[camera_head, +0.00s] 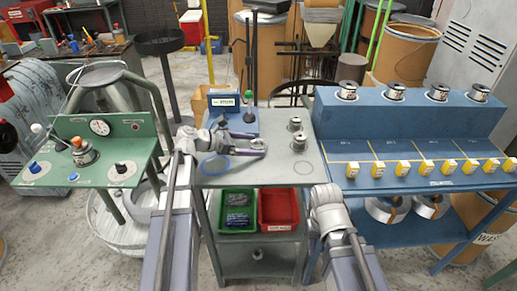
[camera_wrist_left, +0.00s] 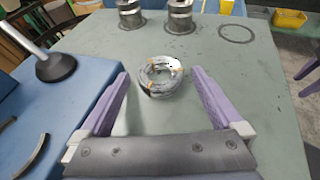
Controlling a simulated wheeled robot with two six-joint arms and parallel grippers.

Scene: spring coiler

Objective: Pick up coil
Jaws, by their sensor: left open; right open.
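A coil (camera_wrist_left: 160,75) of shiny metal wire, with tan ties, lies flat on the grey-green table in the left wrist view. My left gripper (camera_wrist_left: 160,82) is open, with one purple finger on each side of the coil and a gap to both. In the head view my left gripper (camera_head: 258,145) is low over the grey table (camera_head: 240,176); the coil is hard to make out there. My right arm comes in at the lower right, but I cannot make out its gripper.
Two metal cylinders (camera_head: 295,124) (camera_head: 299,142) stand beyond the gripper. A blue box (camera_head: 240,122) with a display stands behind. Green (camera_head: 237,198) and red (camera_head: 279,207) bins sit below. A blue bench (camera_head: 400,120) is right, a green stand (camera_head: 92,173) left.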

